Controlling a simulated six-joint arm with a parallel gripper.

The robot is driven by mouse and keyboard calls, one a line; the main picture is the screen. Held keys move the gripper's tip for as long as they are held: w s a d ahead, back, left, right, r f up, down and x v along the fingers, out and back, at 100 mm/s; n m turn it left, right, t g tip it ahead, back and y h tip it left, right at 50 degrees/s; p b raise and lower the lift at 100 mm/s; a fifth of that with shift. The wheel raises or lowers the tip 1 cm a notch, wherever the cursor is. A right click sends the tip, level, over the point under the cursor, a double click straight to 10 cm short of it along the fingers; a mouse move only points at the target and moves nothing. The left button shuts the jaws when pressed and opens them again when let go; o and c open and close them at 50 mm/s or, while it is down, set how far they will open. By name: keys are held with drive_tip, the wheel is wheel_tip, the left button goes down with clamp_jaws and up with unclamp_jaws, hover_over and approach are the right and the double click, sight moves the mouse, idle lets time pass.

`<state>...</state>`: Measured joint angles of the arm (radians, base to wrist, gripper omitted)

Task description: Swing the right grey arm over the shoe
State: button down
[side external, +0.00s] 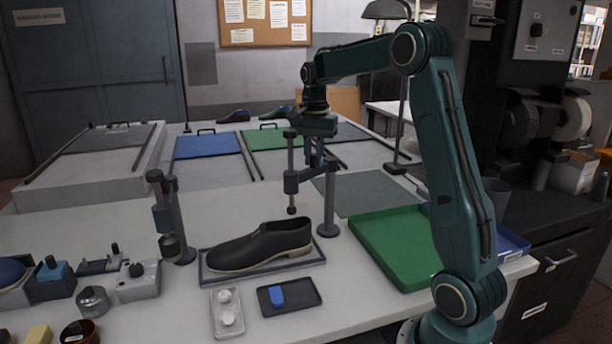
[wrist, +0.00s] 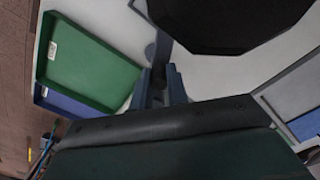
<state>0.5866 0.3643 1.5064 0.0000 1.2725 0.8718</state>
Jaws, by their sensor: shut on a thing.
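The black shoe (side external: 262,247) with a pale sole lies on a dark plate (side external: 216,273), toe to the left. The right grey arm (side external: 303,176) reaches left from its post (side external: 329,205). Its upright rod (side external: 291,165) hangs with the tip just above the shoe's heel end in the side view, apart from it. My gripper (side external: 314,160) is above this arm, pointing down, shut on it near the post side. In the wrist view the fingers (wrist: 160,88) flank the grey arm (wrist: 160,55). A large black shape (wrist: 230,18), possibly the rod's top, hides the shoe there.
Another grey arm on a post (side external: 165,210) stands left of the shoe. A green tray (side external: 395,245) is at the right, also in the wrist view (wrist: 85,65). Two small trays (side external: 228,322) (side external: 300,303) lie in front. Several small tools crowd the left front.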

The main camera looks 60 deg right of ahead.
drive_tip(key=shift+w+r, duration=0.1)
drive_tip(key=shift+w, duration=0.1)
idle(0.3)
drive_tip(key=c, duration=1.4)
unclamp_jaws()
drive_tip(key=shift+o, duration=0.2)
wheel_tip(320, 180, up, 14)
